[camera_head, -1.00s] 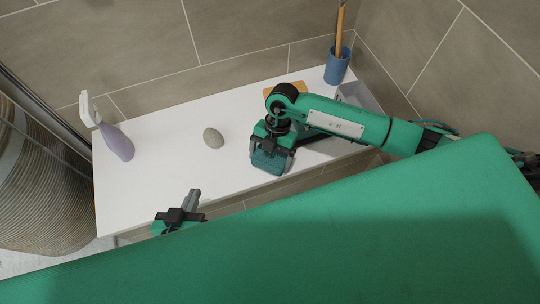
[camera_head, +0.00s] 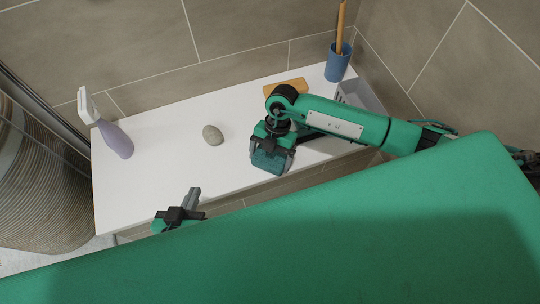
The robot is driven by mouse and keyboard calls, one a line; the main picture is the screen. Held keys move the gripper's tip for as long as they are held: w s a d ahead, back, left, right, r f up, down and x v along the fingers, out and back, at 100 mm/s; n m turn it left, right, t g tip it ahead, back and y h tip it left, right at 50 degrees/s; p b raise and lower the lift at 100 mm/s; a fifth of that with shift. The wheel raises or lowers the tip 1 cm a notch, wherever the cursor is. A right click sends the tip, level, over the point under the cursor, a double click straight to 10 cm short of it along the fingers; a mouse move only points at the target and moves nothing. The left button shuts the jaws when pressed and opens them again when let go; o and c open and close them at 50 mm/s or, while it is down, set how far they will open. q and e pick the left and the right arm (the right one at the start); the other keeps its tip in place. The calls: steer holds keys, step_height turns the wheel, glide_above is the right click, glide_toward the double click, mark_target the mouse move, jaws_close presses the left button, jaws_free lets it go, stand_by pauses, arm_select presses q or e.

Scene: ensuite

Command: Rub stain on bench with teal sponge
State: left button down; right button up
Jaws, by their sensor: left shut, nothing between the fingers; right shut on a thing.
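The white bench (camera_head: 160,170) runs along the tiled wall. My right gripper (camera_head: 270,158) is low over the middle front of the bench, shut on the teal sponge (camera_head: 268,163). The sponge is partly covered by the fingers, and I cannot tell whether it touches the bench top. I see no stain on the bare parts of the bench; the patch under the sponge and gripper is hidden. My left gripper (camera_head: 193,197) is shut and empty at the bench's front edge, left of the sponge.
A grey stone (camera_head: 213,135) lies left of the sponge. A purple spray bottle (camera_head: 115,139) with a white head stands at the left end. A wooden block (camera_head: 285,87), a blue cup (camera_head: 338,64) with a brush and a grey bin (camera_head: 358,95) are at the right. A woven basket (camera_head: 40,180) stands left.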

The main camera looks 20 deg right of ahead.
steer(key=shift+w+r, duration=0.1)
steer(key=shift+w, duration=1.9)
steer(key=shift+s+p, duration=1.1)
steer(key=shift+s, duration=0.1)
steer(key=shift+s+f+p, duration=0.25)
steer(key=shift+s+p, duration=0.25)
steer(key=shift+s, duration=0.25)
steer(key=shift+s+f, duration=0.2)
steer(key=shift+s, duration=0.05)
step_height(320, 180, up, 6)
steer(key=p, duration=0.6)
steer(key=shift+w+r, duration=0.15)
